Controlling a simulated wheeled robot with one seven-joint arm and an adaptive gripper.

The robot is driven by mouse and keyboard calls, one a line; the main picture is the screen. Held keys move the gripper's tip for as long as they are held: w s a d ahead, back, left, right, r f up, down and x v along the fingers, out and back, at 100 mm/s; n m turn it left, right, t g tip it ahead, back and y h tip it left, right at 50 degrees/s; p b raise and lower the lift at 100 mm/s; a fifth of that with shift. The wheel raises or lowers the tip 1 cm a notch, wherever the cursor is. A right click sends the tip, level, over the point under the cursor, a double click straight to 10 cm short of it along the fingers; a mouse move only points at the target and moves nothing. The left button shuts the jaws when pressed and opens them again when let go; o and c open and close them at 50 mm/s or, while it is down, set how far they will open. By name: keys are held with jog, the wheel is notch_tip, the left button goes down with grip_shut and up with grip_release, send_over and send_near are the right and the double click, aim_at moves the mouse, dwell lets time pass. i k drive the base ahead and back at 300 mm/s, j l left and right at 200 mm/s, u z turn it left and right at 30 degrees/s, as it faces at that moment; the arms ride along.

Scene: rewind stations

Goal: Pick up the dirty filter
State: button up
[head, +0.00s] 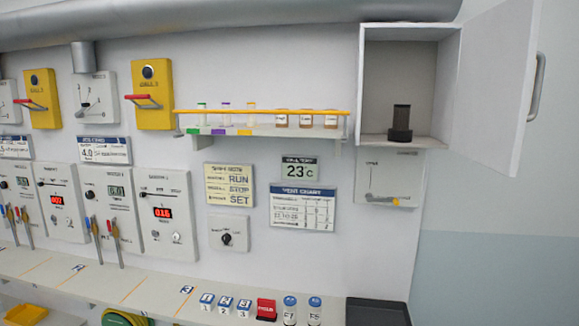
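A dark grey, nearly black cylinder with a wider round base (401,120) stands upright inside the open white wall cabinet (452,80) at the upper right. It looks like the filter, but I cannot tell from its dark surface whether it is dirty. It stands on the cabinet floor, apart from the side walls. The cabinet door (505,85) is swung wide open to the right. My gripper is not in view.
A small shelf (265,131) with vials and a yellow rail is left of the cabinet. Below, a long ledge (130,284) holds numbered blocks, a red block (266,309) and blue-capped bottles. A black tray (378,312) is at the lower right. Control panels line the left wall.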

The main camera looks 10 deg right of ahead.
aim_at(402, 111)
jog(key=k+l+u, duration=0.2)
jog(key=l, duration=2)
jog(key=i+j, duration=0.15)
jog(key=j, duration=0.15)
jog(key=i+j, duration=0.15)
jog(key=j, duration=0.2)
jog(key=i+j, duration=0.15)
jog(key=j, duration=0.15)
